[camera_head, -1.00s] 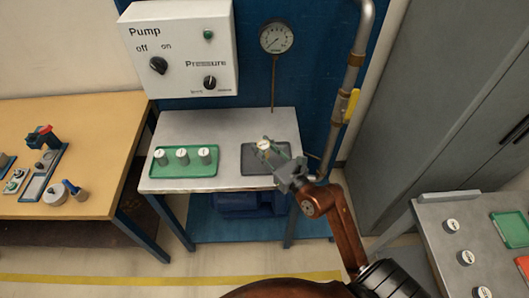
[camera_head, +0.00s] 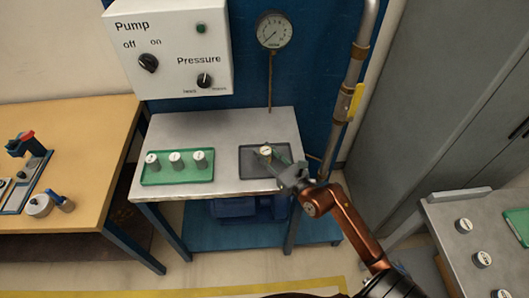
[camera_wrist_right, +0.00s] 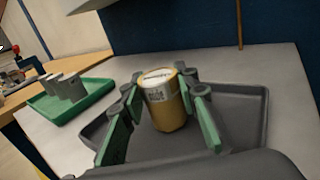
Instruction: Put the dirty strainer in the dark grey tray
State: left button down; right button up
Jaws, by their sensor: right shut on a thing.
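The dirty strainer (camera_wrist_right: 168,112) is a brownish-yellow cylinder with a white label and a pale top. It stands nearly upright between the green-padded fingers of my right gripper (camera_wrist_right: 163,115), which is shut on it. The strainer also shows in the head view (camera_head: 266,151). The dark grey tray (camera_head: 249,167) lies on the metal bench below it and also shows in the wrist view (camera_wrist_right: 245,105). The strainer is over the inside of the tray; its base is low, and I cannot tell whether it touches the tray floor. My left gripper is out of view.
A green tray (camera_head: 178,181) with several grey strainers stands left on the metal bench (camera_head: 220,128). A vertical pipe with a yellow valve handle (camera_head: 356,101) rises behind my right arm. A gauge (camera_head: 274,31) and pump panel (camera_head: 170,45) are at the back.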

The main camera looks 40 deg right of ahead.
jog(key=shift+f, duration=0.1)
jog(key=o, duration=0.8)
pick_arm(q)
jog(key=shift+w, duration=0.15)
pick_arm(e)
jog(key=o, duration=0.4)
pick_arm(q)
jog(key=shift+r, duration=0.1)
pick_arm(e)
jog(key=shift+r, duration=0.25)
jog(key=s, duration=0.7)
jog(key=s+p, duration=0.1)
jog(key=s, duration=0.2)
jog(key=shift+s+d+f, duration=0.1)
jog(key=shift+s+d, duration=0.15)
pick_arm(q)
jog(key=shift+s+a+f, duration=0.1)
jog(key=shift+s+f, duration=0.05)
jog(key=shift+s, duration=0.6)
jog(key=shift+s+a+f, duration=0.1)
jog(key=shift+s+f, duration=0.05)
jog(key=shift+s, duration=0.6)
pick_arm(e)
jog(key=shift+s, duration=0.75)
